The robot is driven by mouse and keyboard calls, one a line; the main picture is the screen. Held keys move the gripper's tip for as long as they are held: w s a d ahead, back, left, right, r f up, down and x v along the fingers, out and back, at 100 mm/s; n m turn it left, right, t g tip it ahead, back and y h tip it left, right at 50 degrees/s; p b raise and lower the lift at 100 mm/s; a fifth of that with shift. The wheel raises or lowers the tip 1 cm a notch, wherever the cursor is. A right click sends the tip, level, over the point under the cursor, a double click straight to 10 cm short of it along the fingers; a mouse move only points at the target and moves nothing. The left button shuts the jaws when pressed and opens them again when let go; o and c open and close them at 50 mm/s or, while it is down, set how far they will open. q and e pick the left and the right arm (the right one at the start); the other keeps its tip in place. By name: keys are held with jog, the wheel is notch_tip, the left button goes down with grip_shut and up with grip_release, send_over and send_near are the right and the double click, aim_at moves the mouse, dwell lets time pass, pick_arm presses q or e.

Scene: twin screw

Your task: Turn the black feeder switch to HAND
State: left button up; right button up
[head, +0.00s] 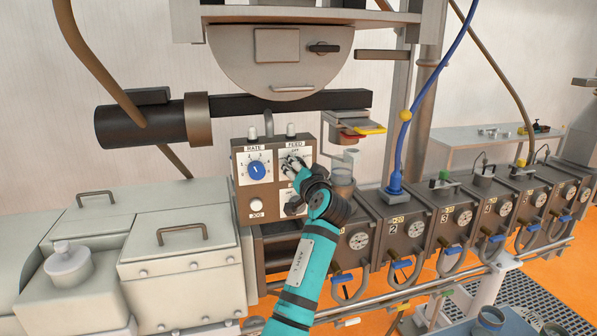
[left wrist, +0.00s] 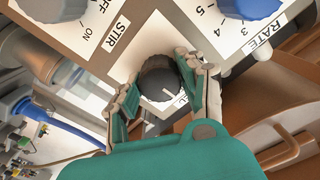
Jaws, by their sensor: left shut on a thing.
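The black feeder switch (left wrist: 160,76) is a round knob on a white plate, seen in the left wrist view. My left gripper (left wrist: 163,88) has a finger on each side of it and is shut on it. In the head view my left gripper (head: 292,162) is at the FEED plate (head: 303,156), upper right on the brown control box (head: 239,197). There the fingers hide the knob. In the wrist view the fingers cover most of the plate's lettering, and I cannot tell the switch position. My right gripper is not in view.
The blue RATE knob (head: 257,170) is just left of the FEED plate. A white JOG button (head: 256,205) is below it. The STIR switch (left wrist: 52,8) is close to my left gripper. A row of grey numbered units (head: 432,205) with gauges stands to the right.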

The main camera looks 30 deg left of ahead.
pick_arm(q)
jog(key=n+b, duration=0.2)
jog(key=b, duration=0.2)
jog(key=n+b, duration=0.3)
jog(key=b, duration=0.1)
jog(key=n+b, duration=0.2)
jog(key=b, duration=0.2)
jog(key=shift+f, duration=0.3)
jog(key=n+b, duration=0.2)
jog(key=shift+r+n, duration=0.15)
jog(key=shift+n, duration=0.15)
jog(key=shift+r+n+b, duration=0.1)
jog(key=shift+n+b, duration=0.5)
jog(key=shift+n, duration=0.4)
jog(key=o, duration=1.2)
